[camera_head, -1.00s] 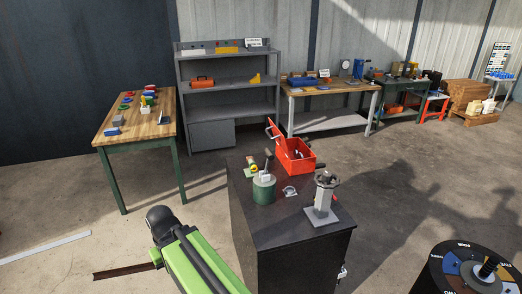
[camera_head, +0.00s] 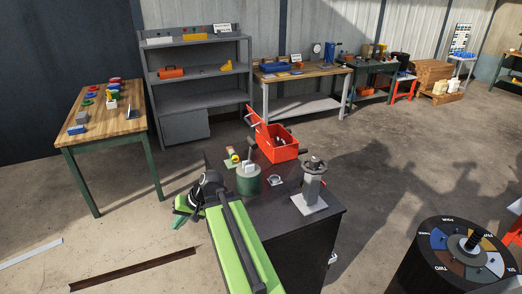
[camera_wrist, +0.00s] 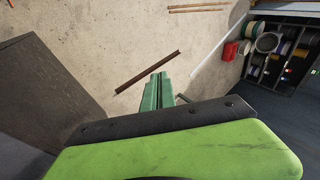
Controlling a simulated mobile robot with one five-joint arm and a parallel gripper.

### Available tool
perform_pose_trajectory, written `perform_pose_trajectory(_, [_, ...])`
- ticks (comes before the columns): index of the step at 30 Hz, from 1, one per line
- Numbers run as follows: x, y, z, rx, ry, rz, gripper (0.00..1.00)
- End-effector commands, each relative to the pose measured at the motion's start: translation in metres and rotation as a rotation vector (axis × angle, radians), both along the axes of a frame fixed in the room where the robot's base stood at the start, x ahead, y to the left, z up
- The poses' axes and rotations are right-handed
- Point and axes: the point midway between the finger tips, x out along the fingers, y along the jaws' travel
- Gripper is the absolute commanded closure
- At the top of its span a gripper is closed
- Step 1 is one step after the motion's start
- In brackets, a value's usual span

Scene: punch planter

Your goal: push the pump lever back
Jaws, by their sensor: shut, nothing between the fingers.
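A green cylinder (camera_head: 248,181) with a pale block on top stands on the dark cabinet (camera_head: 325,229). A thin upright rod (camera_head: 251,151) shows at its top; I cannot tell for sure whether this is the pump lever. My gripper (camera_head: 181,217) is left of the cabinet in the head view, apart from the cylinder and partly hidden by my wrist. In the wrist view my gripper (camera_wrist: 158,90) has its green fingers together, with nothing held, above bare floor. The cylinder does not show in the wrist view.
A grey post with a handwheel (camera_head: 312,181), a metal ring (camera_head: 275,181) and an open red toolbox (camera_head: 276,147) share the cabinet top. A wooden table (camera_head: 96,128) stands at left, a round coloured dial (camera_head: 440,262) at right. A brown bar (camera_head: 135,270) lies on the floor.

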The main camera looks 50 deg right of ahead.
Motion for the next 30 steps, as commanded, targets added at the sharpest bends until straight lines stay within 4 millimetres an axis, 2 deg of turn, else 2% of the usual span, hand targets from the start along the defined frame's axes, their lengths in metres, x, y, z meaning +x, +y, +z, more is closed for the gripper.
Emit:
perform_pose_trajectory(1, [0.007, -0.048, 0.004, 0.091, -0.088, -0.13, 1.0])
perform_pose_trajectory(2, [0.01, -0.075, 0.014, 0.146, -0.147, -0.206, 1.0])
perform_pose_trajectory(3, [0.01, -0.113, 0.028, 0.217, -0.227, -0.307, 1.0])
perform_pose_trajectory(5, [0.004, -0.174, 0.051, 0.313, -0.352, -0.459, 1.0])
perform_pose_trajectory(6, [-0.006, -0.215, 0.066, 0.37, -0.433, -0.555, 1.0])
perform_pose_trajectory(9, [-0.042, -0.304, 0.101, 0.483, -0.614, -0.758, 1.0])
perform_pose_trajectory(12, [-0.077, -0.361, 0.124, 0.554, -0.738, -0.888, 1.0])
perform_pose_trajectory(15, [-0.099, -0.391, 0.137, 0.59, -0.806, -0.955, 1.0])
perform_pose_trajectory(18, [-0.108, -0.401, 0.142, 0.603, -0.832, -0.98, 1.0])
perform_pose_trajectory(26, [-0.107, -0.401, 0.143, 0.605, -0.832, -0.979, 1.0])
perform_pose_trajectory(30, [-0.098, -0.402, 0.143, 0.606, -0.83, -0.975, 1.0])
